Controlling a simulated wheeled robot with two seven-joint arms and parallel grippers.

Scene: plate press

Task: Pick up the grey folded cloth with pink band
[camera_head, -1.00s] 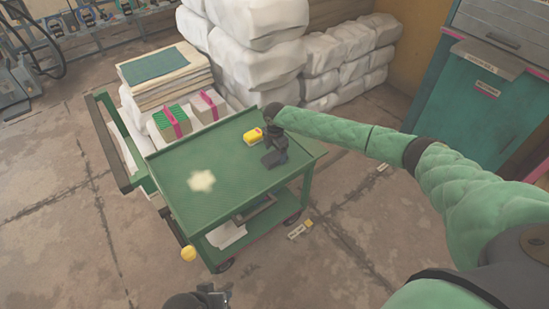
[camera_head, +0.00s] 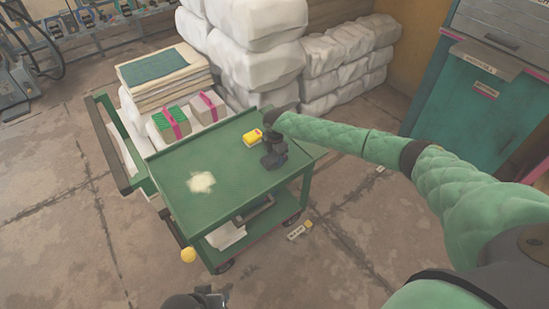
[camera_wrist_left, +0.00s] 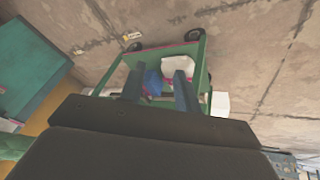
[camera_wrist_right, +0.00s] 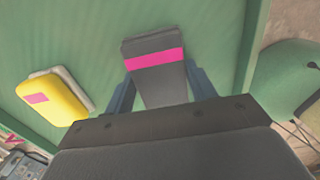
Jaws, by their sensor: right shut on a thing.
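The grey folded cloth with its pink band (camera_wrist_right: 155,72) is between the fingers of my right gripper (camera_wrist_right: 160,92) in the right wrist view. The gripper is shut on it, over the green cart top (camera_wrist_right: 95,25). In the head view my right gripper (camera_head: 273,158) is at the right part of the cart top (camera_head: 225,160), and the cloth is hard to tell from the dark fingers. My left gripper (camera_wrist_left: 159,88) has its fingers apart and nothing between them in the left wrist view; only a dark part of it shows at the head view's bottom edge.
A yellow sponge-like block (camera_head: 252,137) lies close left of my right gripper. A pale powdery patch (camera_head: 201,182) is on the cart top. Banded bundles (camera_head: 172,122) and stacked cloths (camera_head: 165,75) stand behind. White wrapped bales (camera_head: 255,60) rise at the back.

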